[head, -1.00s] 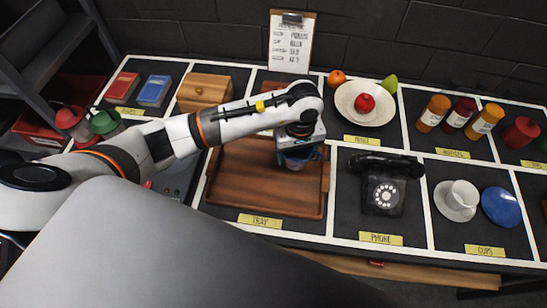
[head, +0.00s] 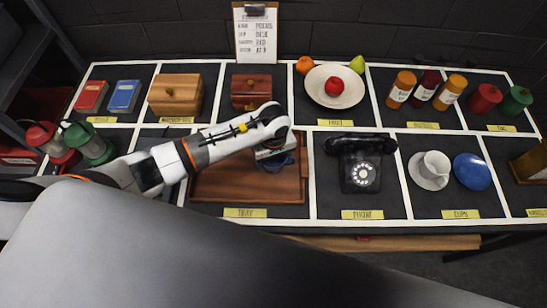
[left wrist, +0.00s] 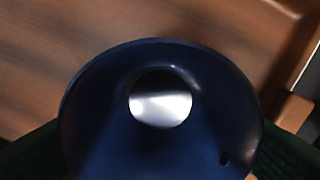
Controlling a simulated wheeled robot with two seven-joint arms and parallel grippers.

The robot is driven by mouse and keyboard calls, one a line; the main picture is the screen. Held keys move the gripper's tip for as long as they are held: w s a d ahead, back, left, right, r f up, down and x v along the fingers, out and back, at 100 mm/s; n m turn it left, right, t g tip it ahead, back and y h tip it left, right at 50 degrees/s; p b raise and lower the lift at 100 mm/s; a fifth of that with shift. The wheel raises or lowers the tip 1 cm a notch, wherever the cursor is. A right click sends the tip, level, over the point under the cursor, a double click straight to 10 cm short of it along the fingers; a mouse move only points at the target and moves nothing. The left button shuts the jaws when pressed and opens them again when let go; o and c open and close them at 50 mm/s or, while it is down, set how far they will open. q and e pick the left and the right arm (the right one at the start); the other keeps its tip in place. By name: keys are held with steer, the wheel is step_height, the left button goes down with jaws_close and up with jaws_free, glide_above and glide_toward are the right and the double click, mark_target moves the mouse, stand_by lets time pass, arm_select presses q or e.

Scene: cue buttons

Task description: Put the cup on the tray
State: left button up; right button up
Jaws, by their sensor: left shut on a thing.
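The blue cup (head: 279,163) is at the right part of the brown wooden tray (head: 235,188), mostly hidden under my left gripper (head: 275,156). My left gripper is shut on it. In the left wrist view the cup (left wrist: 160,65) fills the middle as a dark blue round shape with a bright centre, with dark fingers at both sides. The tray's wood (left wrist: 60,35) lies behind it. I cannot tell whether the cup touches the tray. My right gripper is not in view.
A white cup (head: 433,166) stands on a white saucer, beside a blue saucer (head: 471,171). A black phone (head: 361,172) is right of the tray. A red-brown box (head: 251,91) stands behind it. The tray's left part is clear.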

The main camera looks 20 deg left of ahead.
mark_target(273, 165)
arm_select(q)
steer(key=o, duration=1)
steer(key=shift+o, duration=0.2)
steer(key=shift+r+p, duration=0.15)
steer(key=shift+p, duration=0.15)
steer(key=shift+w+r, duration=0.1)
steer(key=shift+r, duration=0.15)
step_height(273, 165, up, 12)
steer(key=b, duration=0.3)
steer(key=shift+f+b, duration=0.25)
steer(key=shift+b, duration=0.05)
steer(key=shift+f, duration=0.1)
